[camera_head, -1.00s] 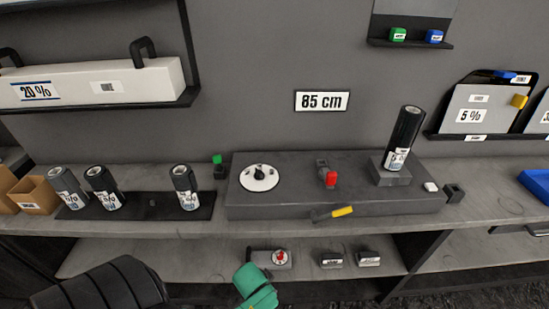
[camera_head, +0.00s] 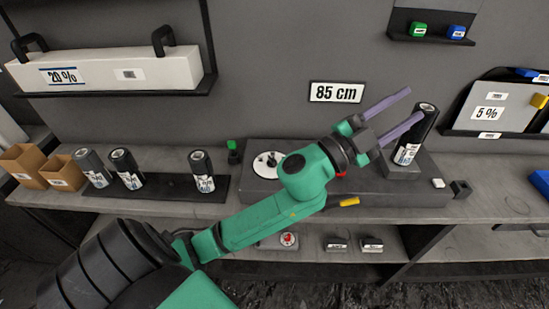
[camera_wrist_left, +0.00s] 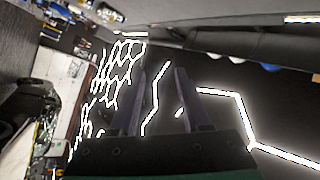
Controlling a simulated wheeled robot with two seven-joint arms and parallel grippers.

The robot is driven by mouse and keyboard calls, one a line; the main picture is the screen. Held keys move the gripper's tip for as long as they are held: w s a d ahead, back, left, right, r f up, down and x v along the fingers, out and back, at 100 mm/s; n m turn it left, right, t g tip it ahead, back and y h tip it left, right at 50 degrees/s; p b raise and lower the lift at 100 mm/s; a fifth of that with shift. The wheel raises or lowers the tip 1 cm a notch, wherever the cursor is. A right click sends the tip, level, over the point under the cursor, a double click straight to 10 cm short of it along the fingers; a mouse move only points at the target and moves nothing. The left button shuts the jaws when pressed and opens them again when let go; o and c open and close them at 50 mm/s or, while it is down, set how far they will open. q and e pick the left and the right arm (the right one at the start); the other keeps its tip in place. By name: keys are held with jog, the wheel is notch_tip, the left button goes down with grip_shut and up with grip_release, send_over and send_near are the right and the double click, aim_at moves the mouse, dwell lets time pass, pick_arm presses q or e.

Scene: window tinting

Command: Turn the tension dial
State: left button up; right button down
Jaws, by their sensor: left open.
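A white round dial (camera_head: 266,163) with a dark knob lies on top of the dark box (camera_head: 340,205) on the bench. A smaller white dial with red on it (camera_head: 288,239) sits on a small unit on the lower shelf. No readable label shows which is the tension dial. My left gripper (camera_head: 414,103) is raised above the box, to the right of both dials, its purple fingers apart and empty. The fingers also show in the wrist view (camera_wrist_left: 160,100), with bright ceiling lights beyond. My left arm covers part of the box. My right gripper is not in view.
A black roll (camera_head: 413,135) stands in a holder behind the left fingers. A red knob (camera_head: 340,174) is mostly hidden; a yellow-handled tool (camera_head: 348,202) lies at the box's front. Several rolls (camera_head: 127,170) stand at left. Two small dark blocks (camera_head: 337,245) sit on the lower shelf.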

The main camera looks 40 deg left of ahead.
pick_arm(q)
jog(key=s+d+m+g+h, duration=0.3)
jog(key=d+m+g+h, duration=0.45)
jog(key=m, duration=0.25)
jog(key=n+g+y+b, duration=0.25)
jog(key=g+y, duration=0.85)
jog(key=y, duration=1.2)
send_over(274, 160)
jog(key=s+d, duration=0.2)
jog(key=d, duration=0.2)
notch_tip(274, 160, down, 19)
jog(key=shift+h, duration=0.35)
jog(key=p+x, duration=0.3)
jog(key=x, duration=0.6)
jog(key=shift+w+a+f, duration=0.1)
jog(key=shift+a+f, duration=0.05)
jog(key=shift+f, duration=0.2)
jog(key=shift+a+f, duration=0.1)
jog(key=shift+f, duration=0.25)
jog(key=shift+w+f, duration=0.15)
jog(key=shift+f, duration=0.05)
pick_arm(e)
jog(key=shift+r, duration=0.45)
pick_arm(q)
grip_shut()
